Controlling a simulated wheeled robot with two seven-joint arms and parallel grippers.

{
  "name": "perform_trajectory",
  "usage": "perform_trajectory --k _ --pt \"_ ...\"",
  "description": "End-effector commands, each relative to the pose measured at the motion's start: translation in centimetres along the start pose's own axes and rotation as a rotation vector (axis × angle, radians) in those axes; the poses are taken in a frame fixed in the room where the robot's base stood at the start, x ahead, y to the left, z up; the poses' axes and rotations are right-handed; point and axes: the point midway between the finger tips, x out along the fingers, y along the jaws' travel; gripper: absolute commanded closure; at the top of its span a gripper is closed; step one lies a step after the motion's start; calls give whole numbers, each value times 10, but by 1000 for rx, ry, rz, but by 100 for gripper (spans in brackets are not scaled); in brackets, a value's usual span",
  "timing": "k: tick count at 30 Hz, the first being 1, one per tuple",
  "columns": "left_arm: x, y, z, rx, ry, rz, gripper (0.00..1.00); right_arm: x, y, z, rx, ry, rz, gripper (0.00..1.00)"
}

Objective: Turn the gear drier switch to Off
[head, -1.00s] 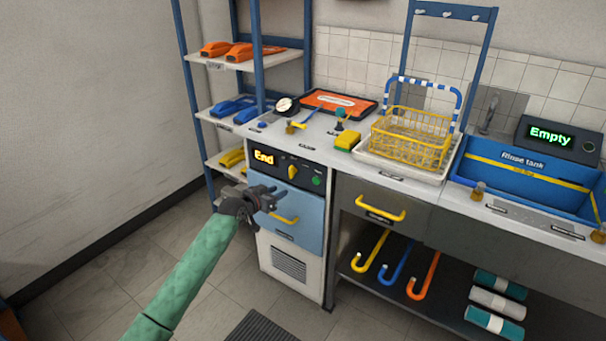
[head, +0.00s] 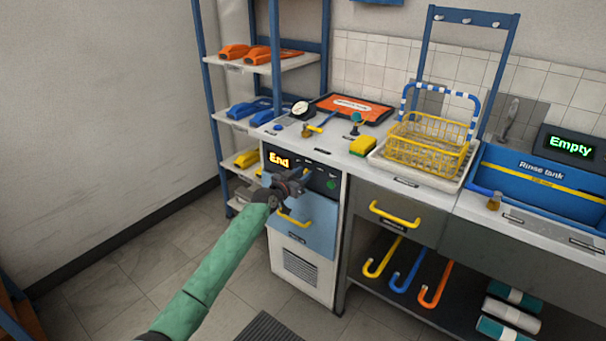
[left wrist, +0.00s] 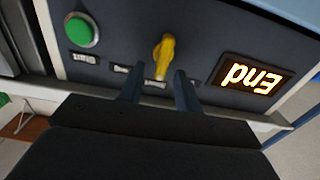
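The gear drier (head: 305,225) stands under the left end of the counter, with a dark panel and a blue drawer front. Its display (head: 279,160) reads "End". In the left wrist view, the yellow switch (left wrist: 163,56) shows upside down between the "End" display (left wrist: 252,84) and a green button (left wrist: 81,30). My left gripper (head: 302,176) is in front of the panel and hides the switch in the head view. In the left wrist view, the left gripper's fingers (left wrist: 158,92) are apart, one to each side of the switch's line and short of it. My right gripper is not in view.
A yellow drawer handle (head: 293,219) sticks out below the panel. The counter above holds a gauge (head: 301,109), a yellow sponge (head: 362,146) and a wire basket (head: 428,145). A blue shelf rack stands left of the drier. The floor in front is mostly clear.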

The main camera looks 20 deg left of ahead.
Motion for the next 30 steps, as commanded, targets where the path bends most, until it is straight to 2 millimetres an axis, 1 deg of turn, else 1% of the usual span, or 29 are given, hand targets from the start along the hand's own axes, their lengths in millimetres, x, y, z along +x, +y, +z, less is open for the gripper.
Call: perform_trajectory --k 4,11,12,14,15,17,25,30 --pt "6 0 0 0 0 0 66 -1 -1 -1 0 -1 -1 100" --pt "6 0 0 1 0 0 66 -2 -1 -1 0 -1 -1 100" --pt "6 0 0 1 0 0 70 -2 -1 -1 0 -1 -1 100" --pt "6 0 0 1 0 0 82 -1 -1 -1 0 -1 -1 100" --pt "6 0 0 1 -1 0 90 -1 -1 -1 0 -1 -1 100" --pt "6 0 0 1 -1 0 100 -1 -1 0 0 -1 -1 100" --pt "6 0 0 -12 -1 0 100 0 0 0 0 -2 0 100" --pt "6 -1 1 -64 -1 0 100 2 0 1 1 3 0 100"
